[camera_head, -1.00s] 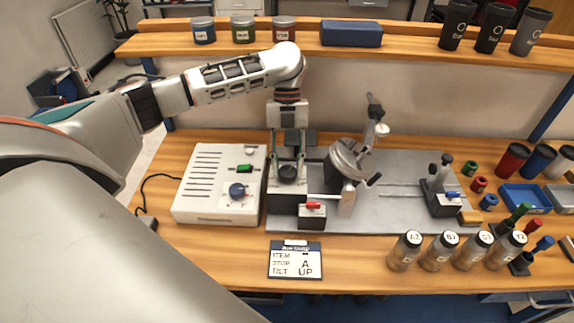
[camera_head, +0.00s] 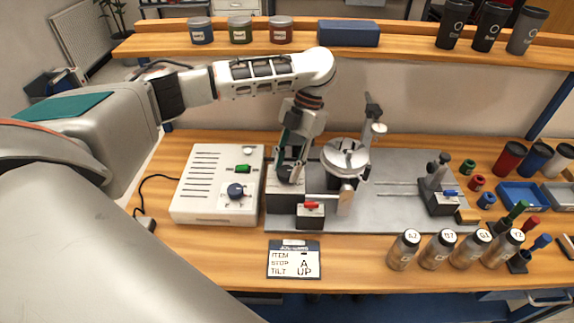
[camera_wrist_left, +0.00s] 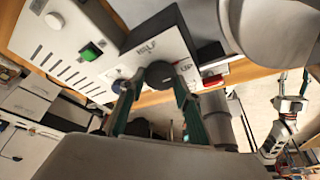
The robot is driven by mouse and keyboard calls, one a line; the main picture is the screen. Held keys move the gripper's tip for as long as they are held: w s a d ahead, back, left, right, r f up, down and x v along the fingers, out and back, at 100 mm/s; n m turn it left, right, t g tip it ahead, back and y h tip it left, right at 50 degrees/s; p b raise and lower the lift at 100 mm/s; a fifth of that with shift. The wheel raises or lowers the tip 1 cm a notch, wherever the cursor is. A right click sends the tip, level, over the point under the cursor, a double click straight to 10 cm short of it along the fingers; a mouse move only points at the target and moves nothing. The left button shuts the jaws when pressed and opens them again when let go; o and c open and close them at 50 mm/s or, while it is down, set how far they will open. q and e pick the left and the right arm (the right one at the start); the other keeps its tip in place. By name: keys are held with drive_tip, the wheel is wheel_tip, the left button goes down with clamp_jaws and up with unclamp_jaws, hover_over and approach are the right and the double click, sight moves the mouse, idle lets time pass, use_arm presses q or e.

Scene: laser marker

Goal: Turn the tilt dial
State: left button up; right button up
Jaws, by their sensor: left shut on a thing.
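My left gripper (camera_head: 288,168) is shut on the dial from above, with a finger on each side. The dial's pointer cannot be made out. The fixture's round head (camera_head: 345,155) is tilted, its face showing toward the head camera. The card (camera_head: 294,260) reads "STOP A" and "TILT UP".
A white control box (camera_head: 215,190) with a green switch and blue knob stands left of the dial. A red-lever block (camera_head: 311,214) is just in front. Labelled bottles (camera_head: 438,250) stand front right. The metal plate (camera_head: 400,200) has bare room right of the fixture.

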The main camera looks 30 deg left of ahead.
use_arm(q)
drive_tip(key=shift+m, duration=0.3)
idle(0.4)
drive_tip(key=o, duration=1.1)
drive_tip(key=v, duration=1.2)
drive_tip(key=shift+s+d, duration=0.15)
drive_tip(key=shift+d, duration=0.05)
